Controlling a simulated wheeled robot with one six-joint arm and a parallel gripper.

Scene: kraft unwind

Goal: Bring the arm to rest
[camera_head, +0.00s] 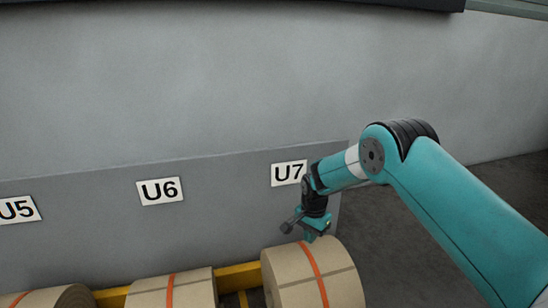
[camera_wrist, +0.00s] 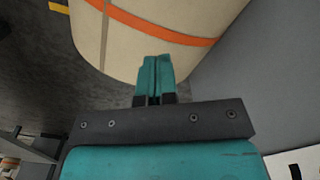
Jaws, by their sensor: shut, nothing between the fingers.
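My teal arm reaches in from the right in the head view. My gripper (camera_head: 312,235) hangs just above or in front of the kraft roll (camera_head: 315,276) under the U7 sign. In the wrist view the two teal fingers of my gripper (camera_wrist: 154,70) are together with nothing between them. The roll with its orange strap (camera_wrist: 150,30) fills the upper part of that view, beyond the fingertips. I cannot tell whether the fingers touch it.
More strapped rolls (camera_head: 172,291) lie to the left on a yellow frame (camera_head: 238,277). Signs U5 (camera_head: 17,209), U6 (camera_head: 160,190) and U7 (camera_head: 289,173) are on a grey panel (camera_head: 90,225) behind them. Bare dark floor (camera_head: 400,250) shows right of the U7 roll.

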